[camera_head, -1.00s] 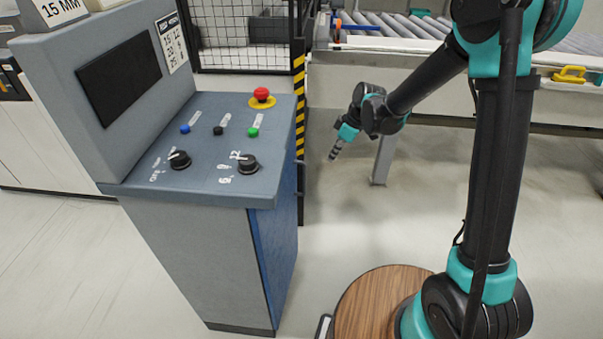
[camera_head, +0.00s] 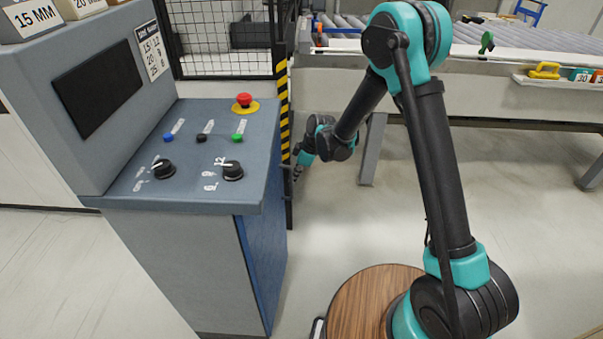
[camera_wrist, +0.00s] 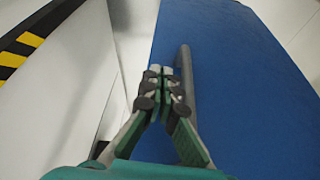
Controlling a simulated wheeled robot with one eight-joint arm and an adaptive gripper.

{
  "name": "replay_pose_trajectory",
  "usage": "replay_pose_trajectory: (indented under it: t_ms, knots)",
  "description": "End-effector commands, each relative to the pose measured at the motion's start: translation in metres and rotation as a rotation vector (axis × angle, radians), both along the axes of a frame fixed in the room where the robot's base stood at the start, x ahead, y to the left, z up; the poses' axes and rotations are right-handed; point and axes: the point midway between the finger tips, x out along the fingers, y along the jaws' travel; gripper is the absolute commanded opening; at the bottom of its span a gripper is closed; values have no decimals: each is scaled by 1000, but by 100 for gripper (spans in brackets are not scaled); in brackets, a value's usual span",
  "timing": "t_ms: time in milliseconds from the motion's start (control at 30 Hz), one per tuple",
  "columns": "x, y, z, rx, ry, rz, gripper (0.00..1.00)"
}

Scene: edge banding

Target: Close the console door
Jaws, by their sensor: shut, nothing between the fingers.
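The console (camera_head: 170,235) stands at the left in the head view. Its blue door (camera_head: 262,262) shows as a narrow, steeply angled panel on the right side. I cannot tell whether it sits flush. In the wrist view the blue door (camera_wrist: 245,85) fills the middle and right. A dark upright bar, apparently its handle (camera_wrist: 186,62), stands on it. My gripper (camera_wrist: 160,72) is shut and empty, with its fingertips just left of the bar, over the door's left part. Contact is unclear. In the head view my gripper (camera_head: 297,172) is beside the console's far right edge, partly hidden.
A black mesh fence (camera_head: 228,45) with a yellow-black striped post (camera_head: 284,105) stands behind the console. A roller conveyor (camera_head: 530,65) runs along the back, with a grey leg (camera_head: 373,150) near my arm. The floor right of my base is clear.

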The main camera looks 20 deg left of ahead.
Motion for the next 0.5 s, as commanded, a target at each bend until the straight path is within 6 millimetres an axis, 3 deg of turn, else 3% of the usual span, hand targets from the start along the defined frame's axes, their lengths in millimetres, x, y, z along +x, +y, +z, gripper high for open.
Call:
replay_pose_trajectory:
  t_ms: [200, 500]
  knots:
    - [-2, 18, 0, 0, -1, 0, 0]
    - [-2, 21, 0, 0, -1, -1, 0]
